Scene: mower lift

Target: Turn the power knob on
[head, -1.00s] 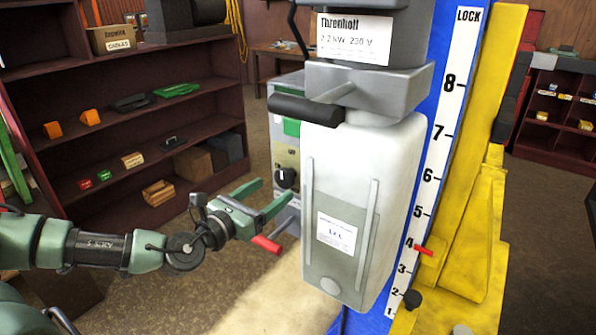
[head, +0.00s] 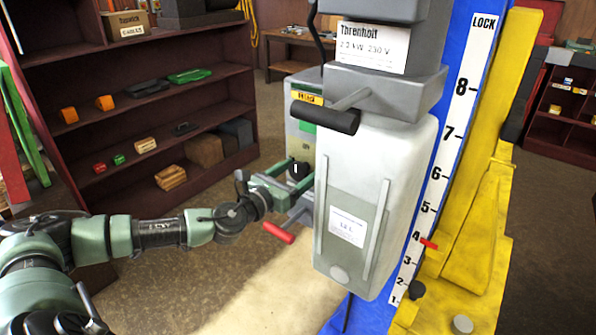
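The power knob (head: 299,169) is a round black dial with a white, roughly upright mark. It sits low on the front of a grey control box (head: 304,143), left of the white tank. My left gripper (head: 301,171) reaches in from the left, its two green fingers apart, with the knob between or just beyond their tips. I cannot tell whether the fingers touch it. My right gripper is not in view.
A red-handled lever (head: 278,232) sticks out just below my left gripper. The white tank (head: 360,200) and a black handle (head: 325,117) crowd the box on the right. A dark red shelf (head: 130,90) stands at the left.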

